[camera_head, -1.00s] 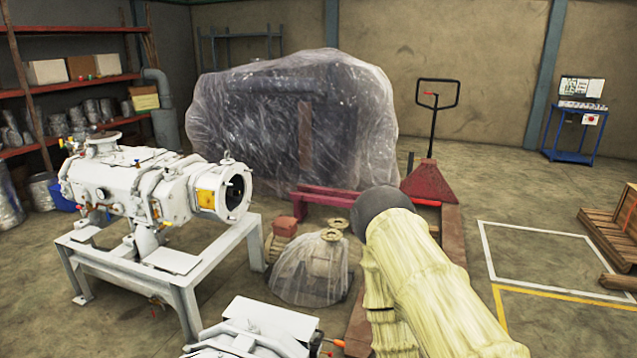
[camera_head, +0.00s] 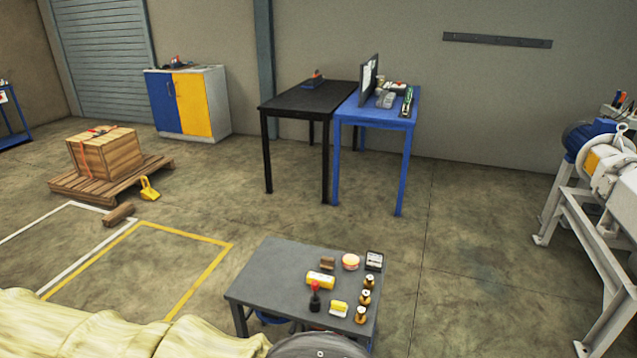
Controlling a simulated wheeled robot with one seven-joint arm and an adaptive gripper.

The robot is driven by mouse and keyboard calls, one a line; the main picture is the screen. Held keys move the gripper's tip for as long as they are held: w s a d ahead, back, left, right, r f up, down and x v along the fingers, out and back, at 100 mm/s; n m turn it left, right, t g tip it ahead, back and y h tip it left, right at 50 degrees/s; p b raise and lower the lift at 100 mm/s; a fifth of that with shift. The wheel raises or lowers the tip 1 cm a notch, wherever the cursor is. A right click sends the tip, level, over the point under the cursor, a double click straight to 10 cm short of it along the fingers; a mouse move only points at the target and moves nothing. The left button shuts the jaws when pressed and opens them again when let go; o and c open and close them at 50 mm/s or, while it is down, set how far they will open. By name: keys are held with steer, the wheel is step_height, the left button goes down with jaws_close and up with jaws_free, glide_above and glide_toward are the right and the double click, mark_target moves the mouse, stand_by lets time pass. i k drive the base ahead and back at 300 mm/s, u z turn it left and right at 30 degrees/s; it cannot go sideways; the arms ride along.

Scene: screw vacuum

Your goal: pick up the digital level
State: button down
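A grey table (camera_head: 268,275) stands in the lower middle with several small items on it. A small dark box with a pale face (camera_head: 374,260) sits at its far right corner; it may be the digital level, but it is too small to tell. A green and dark upright item (camera_head: 407,101) stands on the blue table (camera_head: 375,122) farther back; I cannot tell what it is. My arm in its cream cover crosses the lower left and ends in a dark rounded part at the bottom edge, close to the grey table. My gripper's fingers do not show.
A black table (camera_head: 305,97) adjoins the blue one. A crate (camera_head: 103,155) sits at left. Floor between is clear.

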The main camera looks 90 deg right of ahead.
mark_target(326, 281)
steer(key=z, duration=1.3)
steer(key=i, duration=1.2)
steer(key=z, duration=1.65)
